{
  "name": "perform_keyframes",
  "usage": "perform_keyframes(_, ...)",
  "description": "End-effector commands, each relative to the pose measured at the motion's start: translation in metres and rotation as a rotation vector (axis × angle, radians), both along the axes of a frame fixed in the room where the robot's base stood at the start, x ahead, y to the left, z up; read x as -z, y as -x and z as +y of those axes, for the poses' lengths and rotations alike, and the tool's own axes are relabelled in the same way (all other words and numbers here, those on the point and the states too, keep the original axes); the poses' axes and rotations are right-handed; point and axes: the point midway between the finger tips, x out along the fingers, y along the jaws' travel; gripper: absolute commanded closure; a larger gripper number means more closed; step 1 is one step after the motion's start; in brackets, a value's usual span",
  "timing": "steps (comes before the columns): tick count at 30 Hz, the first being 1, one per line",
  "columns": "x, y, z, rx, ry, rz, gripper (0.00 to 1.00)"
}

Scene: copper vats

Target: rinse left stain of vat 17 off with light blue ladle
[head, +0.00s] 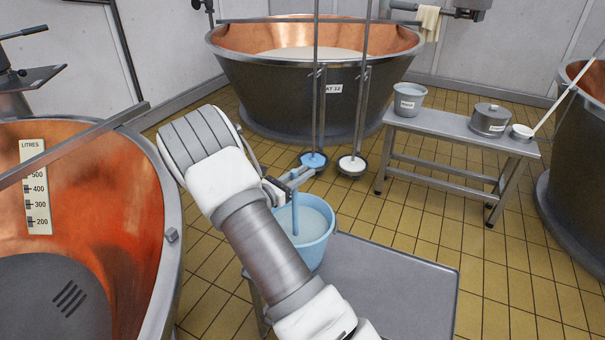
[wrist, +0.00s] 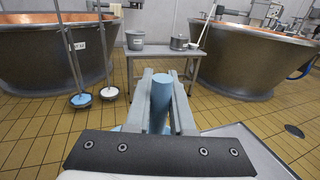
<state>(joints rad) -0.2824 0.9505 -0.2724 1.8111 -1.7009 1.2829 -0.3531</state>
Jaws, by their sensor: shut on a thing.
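My gripper (head: 289,184) is shut on the handle of the light blue ladle (head: 295,217). The handle stands nearly upright, and its lower end is in the pale liquid of a light blue bucket (head: 327,238); the ladle's bowl is hidden. In the wrist view the blue handle (wrist: 160,92) sits between the two fingers of my gripper (wrist: 161,105). A large copper-lined vat (head: 110,215) is at the left with a litre scale (head: 35,188) inside. Its number does not show, and I cannot make out a distinct stain on its wall.
The bucket stands on a low grey table (head: 395,285). Behind is vat 12 (head: 300,88), with a blue and a white long-handled tool before it. A bench (head: 460,130) at the right holds a grey bucket, a pot and a white ladle. Another vat (head: 575,160) is far right.

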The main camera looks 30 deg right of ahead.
Motion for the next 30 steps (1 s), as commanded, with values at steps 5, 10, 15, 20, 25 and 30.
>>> perform_keyframes(5,0.0,0.0,0.0,0.0,0.0,0.0,1.0)
perform_keyframes(10,-0.011,0.0,0.0,0.0,0.001,-0.001,1.0)
perform_keyframes(15,-0.039,0.0,0.001,-0.001,0.0,-0.002,1.0)
perform_keyframes(20,-0.07,0.0,0.0,0.0,0.0,-0.002,1.0)
perform_keyframes(25,-0.102,0.0,0.0,0.0,-0.001,-0.002,1.0)
perform_keyframes(30,-0.134,0.0,0.0,0.0,0.0,-0.002,1.0)
